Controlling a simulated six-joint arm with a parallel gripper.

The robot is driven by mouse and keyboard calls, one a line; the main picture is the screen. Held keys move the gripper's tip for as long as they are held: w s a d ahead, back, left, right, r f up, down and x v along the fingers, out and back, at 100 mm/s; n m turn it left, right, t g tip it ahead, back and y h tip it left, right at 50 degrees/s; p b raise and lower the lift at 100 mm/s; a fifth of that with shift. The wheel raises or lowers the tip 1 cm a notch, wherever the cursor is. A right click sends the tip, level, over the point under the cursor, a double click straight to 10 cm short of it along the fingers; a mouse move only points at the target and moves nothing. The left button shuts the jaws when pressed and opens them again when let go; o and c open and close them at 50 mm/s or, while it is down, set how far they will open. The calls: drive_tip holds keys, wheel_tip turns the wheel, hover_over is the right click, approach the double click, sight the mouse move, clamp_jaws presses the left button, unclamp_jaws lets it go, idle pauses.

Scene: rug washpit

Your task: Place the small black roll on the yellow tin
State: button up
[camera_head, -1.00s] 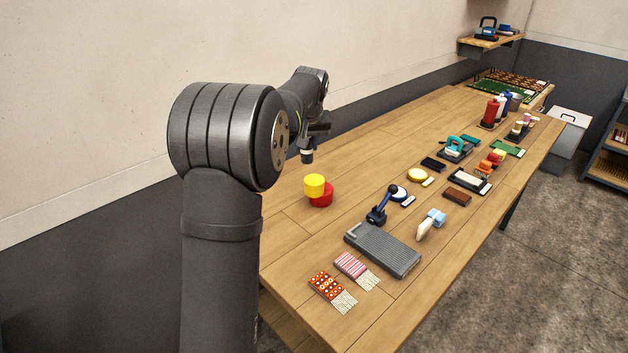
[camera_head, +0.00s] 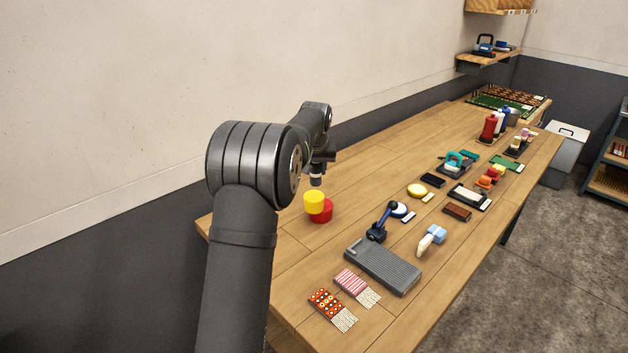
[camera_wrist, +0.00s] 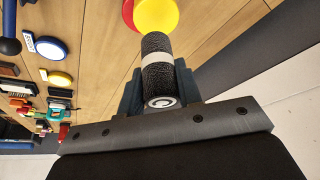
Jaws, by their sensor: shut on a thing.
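My gripper (camera_head: 318,168) is shut on the small black roll (camera_head: 316,181), which hangs below the jaws. In the wrist view the roll (camera_wrist: 157,68) is dark and textured with a pale band, and sits between the fingers. The yellow tin (camera_head: 314,202) sits on top of a red tin (camera_head: 323,214) on the table. The roll is above the yellow tin, apart from it in the head view. In the wrist view the yellow tin (camera_wrist: 158,14) lies just beyond the roll's far end, with the roll covering part of it.
The wooden table (camera_head: 300,262) is clear around the tins. A dark blue handled tool (camera_head: 380,226), a grey ribbed block (camera_head: 383,266) and patterned rug samples (camera_head: 333,308) lie nearer the front. Several brushes and bottles (camera_head: 490,127) stand farther back.

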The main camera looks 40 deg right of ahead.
sight(314, 179)
drive_tip(key=shift+w+f, duration=0.35)
drive_tip(key=shift+f, duration=1.8)
drive_tip(key=shift+f, duration=0.1)
drive_tip(key=o, duration=1)
drive_tip(key=v, duration=1.2)
